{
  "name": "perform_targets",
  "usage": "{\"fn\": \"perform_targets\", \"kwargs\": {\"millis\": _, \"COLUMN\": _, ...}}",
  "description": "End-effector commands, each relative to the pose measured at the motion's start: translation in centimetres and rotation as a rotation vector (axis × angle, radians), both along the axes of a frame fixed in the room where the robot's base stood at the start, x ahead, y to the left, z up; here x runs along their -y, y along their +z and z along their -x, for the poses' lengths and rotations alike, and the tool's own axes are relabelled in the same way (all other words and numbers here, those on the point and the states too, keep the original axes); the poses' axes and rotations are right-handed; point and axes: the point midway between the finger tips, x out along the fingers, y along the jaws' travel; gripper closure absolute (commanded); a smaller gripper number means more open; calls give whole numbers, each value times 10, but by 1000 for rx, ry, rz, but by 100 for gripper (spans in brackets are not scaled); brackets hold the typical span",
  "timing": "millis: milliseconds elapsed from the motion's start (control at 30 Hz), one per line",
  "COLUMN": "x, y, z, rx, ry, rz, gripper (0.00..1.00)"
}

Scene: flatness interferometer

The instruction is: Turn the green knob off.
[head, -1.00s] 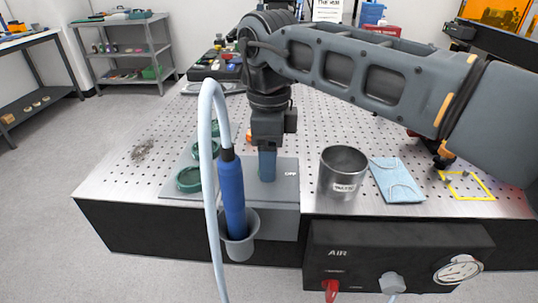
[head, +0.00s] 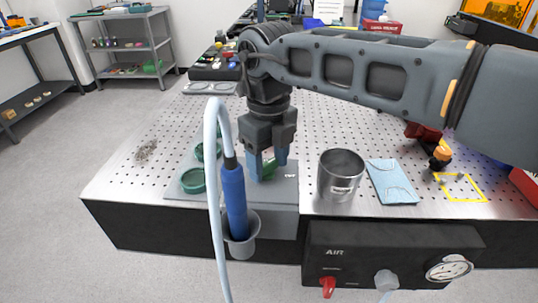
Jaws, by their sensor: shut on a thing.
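The green knob (head: 268,170) is on a grey plate (head: 285,195) on the perforated table, partly hidden by my fingers. My gripper (head: 268,165) points straight down, with one blue finger on each side of the knob, shut on it. An "OFF" label (head: 290,176) is on the plate just right of the knob. Other green rings (head: 191,180) lie on the left part of the plate.
A blue-handled air hose tool (head: 234,200) stands in a grey holder (head: 243,245) in front of the plate. A metal cup (head: 340,176) and a blue cloth (head: 391,182) are to the right. A black AIR panel (head: 400,240) is at the front edge.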

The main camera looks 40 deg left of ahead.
Motion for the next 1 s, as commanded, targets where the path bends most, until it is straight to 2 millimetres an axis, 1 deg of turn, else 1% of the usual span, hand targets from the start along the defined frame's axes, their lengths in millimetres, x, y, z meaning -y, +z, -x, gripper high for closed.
{"fn": "perform_targets", "kwargs": {"millis": 33, "x": 0, "y": 3, "z": 0, "rx": 2, "ry": -43, "rz": 0, "gripper": 71}}
{"fn": "perform_targets", "kwargs": {"millis": 600, "x": -1, "y": 2, "z": 2, "rx": 2, "ry": -564, "rz": 1, "gripper": 71}}
{"fn": "perform_targets", "kwargs": {"millis": 800, "x": -2, "y": 2, "z": 3, "rx": 1, "ry": -700, "rz": 0, "gripper": 71}}
{"fn": "perform_targets", "kwargs": {"millis": 1000, "x": -3, "y": 1, "z": 3, "rx": 1, "ry": -787, "rz": 1, "gripper": 71}}
